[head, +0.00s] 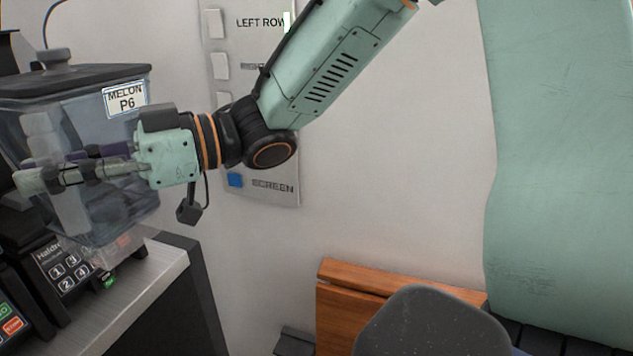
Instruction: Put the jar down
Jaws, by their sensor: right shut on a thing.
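The jar (95,215) is a clear, boxy container with a black lid and a label reading "MELON P6". It stands roughly upright at the far left of the head view. My right gripper (60,175) reaches in from the right and is shut on the jar, its fingers lying across the jar's side. The jar's base is close to the counter and a keypad unit; I cannot tell whether it touches them. My left gripper is not in view.
A keypad unit (65,270) sits below the jar on a counter with a pale edge (150,285). A wall panel (262,190) has several switches, one blue. A wooden piece (340,315) and a grey rounded shape (432,325) are low down. The middle wall area is clear.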

